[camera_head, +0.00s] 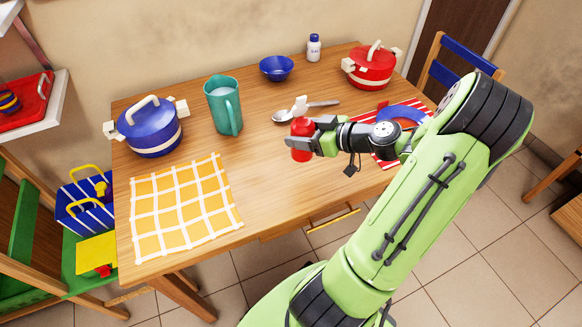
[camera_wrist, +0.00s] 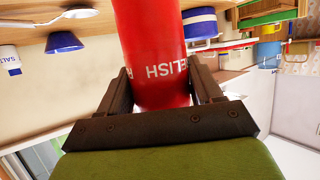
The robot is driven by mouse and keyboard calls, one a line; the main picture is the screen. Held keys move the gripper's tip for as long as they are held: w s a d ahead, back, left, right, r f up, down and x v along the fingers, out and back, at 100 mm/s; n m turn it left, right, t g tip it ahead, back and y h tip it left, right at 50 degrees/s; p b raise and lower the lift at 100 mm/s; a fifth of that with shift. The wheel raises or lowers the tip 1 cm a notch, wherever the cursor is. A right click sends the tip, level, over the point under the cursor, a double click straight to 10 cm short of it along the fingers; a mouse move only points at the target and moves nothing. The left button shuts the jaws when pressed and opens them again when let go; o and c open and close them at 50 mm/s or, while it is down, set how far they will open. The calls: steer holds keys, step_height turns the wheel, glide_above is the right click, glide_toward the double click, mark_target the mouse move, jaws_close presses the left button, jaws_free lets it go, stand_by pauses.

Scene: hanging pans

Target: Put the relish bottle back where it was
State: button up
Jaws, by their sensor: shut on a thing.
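The red relish bottle (camera_head: 301,138) with a white cap is held upright by my gripper (camera_head: 312,140) near the middle of the wooden table (camera_head: 270,185). In the wrist view the bottle (camera_wrist: 152,45) stands between the two dark fingers of my gripper (camera_wrist: 162,90), which touch its sides. The lettering "RELISH" shows on it, turned in that picture. I cannot tell whether the bottle's base touches the table or is a little above it.
A spoon (camera_head: 308,110) lies just behind the bottle. A teal pitcher (camera_head: 224,106), blue pot (camera_head: 150,132), blue bowl (camera_head: 276,68), salt bottle (camera_head: 314,48) and red pot (camera_head: 370,68) stand around. A yellow checked cloth (camera_head: 182,208) covers the front left; a striped cloth (camera_head: 384,152) lies right.

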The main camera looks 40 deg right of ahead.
mark_target(303, 153)
step_height(303, 153, down, 7)
steer(key=shift+d+f+b, duration=0.1)
steer(key=shift+f+b, duration=0.05)
steer(key=shift+b, duration=0.9)
steer(key=o, duration=0.7)
steer(key=shift+f, duration=0.1)
steer(key=o, duration=0.5)
